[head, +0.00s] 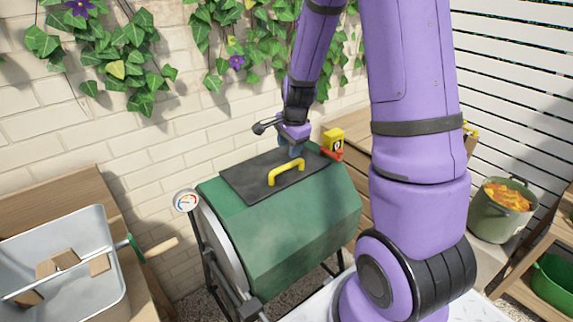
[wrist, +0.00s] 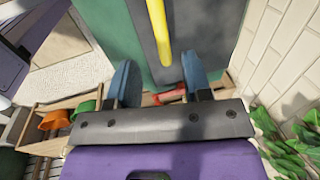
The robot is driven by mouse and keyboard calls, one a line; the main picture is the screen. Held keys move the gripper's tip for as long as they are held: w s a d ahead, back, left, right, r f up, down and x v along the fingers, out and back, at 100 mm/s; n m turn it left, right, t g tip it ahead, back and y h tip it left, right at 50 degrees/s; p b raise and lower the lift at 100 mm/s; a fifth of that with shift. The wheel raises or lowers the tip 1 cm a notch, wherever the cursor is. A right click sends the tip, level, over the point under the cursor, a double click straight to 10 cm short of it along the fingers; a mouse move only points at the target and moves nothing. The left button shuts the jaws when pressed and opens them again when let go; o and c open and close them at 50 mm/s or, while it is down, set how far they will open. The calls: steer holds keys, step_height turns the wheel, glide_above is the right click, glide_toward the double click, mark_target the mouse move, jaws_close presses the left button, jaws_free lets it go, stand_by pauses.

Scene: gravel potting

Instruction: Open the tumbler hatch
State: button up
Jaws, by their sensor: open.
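The green tumbler (head: 290,235) stands on a dark frame in the middle of the head view. Its dark grey hatch (head: 240,180) lies flat on top and looks shut. A yellow handle (head: 286,171) arches over the hatch; in the wrist view the handle (wrist: 158,30) runs down from the top edge. My gripper (head: 291,150) is above the hatch's back part, just behind the handle. In the wrist view my gripper (wrist: 158,78) has its two blue fingers apart, with nothing held. The handle's near end lies roughly between their tips in the picture; contact is not visible.
A yellow box (head: 333,136) with a red lever (head: 331,153) sits at the tumbler's back right. A dial gauge (head: 186,200) is at its left end. A grey tub (head: 75,262) stands left, a green pot (head: 502,212) right. A brick wall with ivy is behind.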

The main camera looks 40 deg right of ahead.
mark_target(286, 166)
steer(key=f, duration=0.2)
steer(key=w+f, duration=0.1)
steer(key=f, duration=0.4)
steer(key=shift+w+f, duration=0.25)
steer(key=shift+w, duration=0.05)
jaws_close()
